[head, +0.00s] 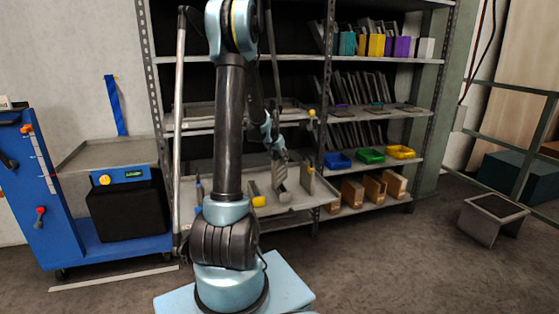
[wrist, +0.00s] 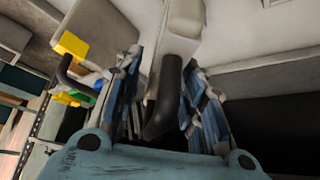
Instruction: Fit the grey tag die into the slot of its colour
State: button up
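In the wrist view, a die with a dark curved handle (wrist: 166,92) and a pale grey end (wrist: 185,18) lies between the two blue fingers of my gripper (wrist: 163,65). A gap shows between the handle and the left finger; the right finger is close to it, and I cannot tell if it touches. In the head view, my gripper (head: 278,153) is low over the tray, just above a grey die (head: 279,176). The slots with coloured fronts are on the upper right shelf, with a whitish-grey one (head: 425,47) at the right end.
A yellow-tagged die (wrist: 72,45) stands close left of the fingers in the wrist view. The tray (head: 300,199) also holds a yellow-ended piece (head: 258,201). Shelf posts and boards (head: 325,120) stand close by. Coloured bins (head: 370,155) sit on the right shelf.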

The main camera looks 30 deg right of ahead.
jog(key=shift+r, duration=0.1)
jog(key=v, duration=1.1)
jog(key=shift+s+a+r, duration=0.1)
jog(key=shift+a+r, duration=0.05)
jog(key=shift+r, duration=0.1)
jog(key=shift+a+r, duration=0.15)
jog(key=shift+a, duration=0.1)
jog(key=s+a+n+y, duration=0.25)
jog(key=s+a, duration=0.35)
jog(key=a, duration=0.7)
jog(key=s+a+n+y, duration=0.1)
jog(key=s+a+n, duration=0.3)
jog(key=a, duration=0.9)
jog(key=s+a+f+n+y, duration=0.1)
jog(key=s+a+f+n, duration=0.1)
jog(key=s+a+f, duration=0.2)
jog(key=s+a+f+n+g+y, duration=0.1)
jog(key=s+a+f+n, duration=0.2)
jog(key=s+a, duration=0.7)
jog(key=shift+s+f, duration=0.6)
jog(key=shift+s, duration=2)
jog(key=shift+o, duration=0.5)
